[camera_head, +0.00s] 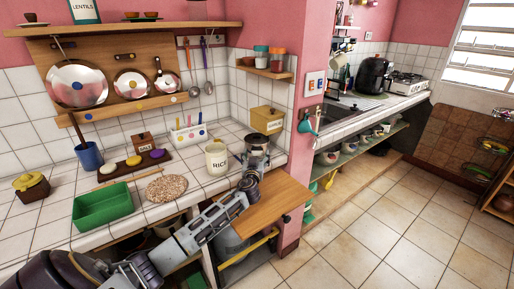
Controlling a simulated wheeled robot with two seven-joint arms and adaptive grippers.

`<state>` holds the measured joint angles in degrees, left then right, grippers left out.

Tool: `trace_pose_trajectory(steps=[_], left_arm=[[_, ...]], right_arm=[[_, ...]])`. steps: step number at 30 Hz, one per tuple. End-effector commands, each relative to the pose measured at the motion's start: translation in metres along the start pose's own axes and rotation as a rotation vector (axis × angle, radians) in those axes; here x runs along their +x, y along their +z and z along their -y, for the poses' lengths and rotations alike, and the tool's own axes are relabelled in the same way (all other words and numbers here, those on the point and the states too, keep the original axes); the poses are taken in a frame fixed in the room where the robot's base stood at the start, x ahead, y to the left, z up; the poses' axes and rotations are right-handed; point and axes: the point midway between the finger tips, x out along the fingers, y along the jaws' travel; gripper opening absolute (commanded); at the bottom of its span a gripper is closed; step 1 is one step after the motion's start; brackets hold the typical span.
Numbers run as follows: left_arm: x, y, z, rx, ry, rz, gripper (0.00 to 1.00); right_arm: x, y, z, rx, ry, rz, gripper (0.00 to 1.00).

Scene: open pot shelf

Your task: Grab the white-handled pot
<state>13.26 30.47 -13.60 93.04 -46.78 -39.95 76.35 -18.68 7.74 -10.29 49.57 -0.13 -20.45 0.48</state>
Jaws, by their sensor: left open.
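Several small pots stand on the open green shelf (345,157) under the counter at the right. One is a pale pot (330,157) at the shelf's near end. Another pot (379,131) stands farther back. They are too small to tell which one has a white handle. My left arm reaches in from the lower left. My left gripper (257,153) is open over the near counter's right end, beside the white RICE canister and well to the left of the shelf pots. Nothing shows between its fingers. My right gripper is not in view.
The RICE canister (216,158), a green tray (102,205) and a round mat (166,188) are on the near counter. A wooden board (268,205) juts out by my left forearm. A pink wall corner (305,110) separates the counters. The tiled floor (400,225) at right is clear.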

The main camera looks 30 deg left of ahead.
Motion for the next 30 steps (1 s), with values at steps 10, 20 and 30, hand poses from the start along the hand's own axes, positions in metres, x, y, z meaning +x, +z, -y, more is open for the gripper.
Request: trace_pose_trajectory(steps=[10,20,30], left_arm=[[0.019,-0.001,0.000,0.000,0.001,-0.001,0.74],[0.020,0.000,0.000,0.000,0.001,0.000,0.74],[0.020,0.000,0.000,0.000,0.000,0.000,0.52]], right_arm=[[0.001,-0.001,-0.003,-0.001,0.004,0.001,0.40],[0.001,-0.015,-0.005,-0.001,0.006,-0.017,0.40],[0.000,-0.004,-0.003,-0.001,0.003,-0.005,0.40]])
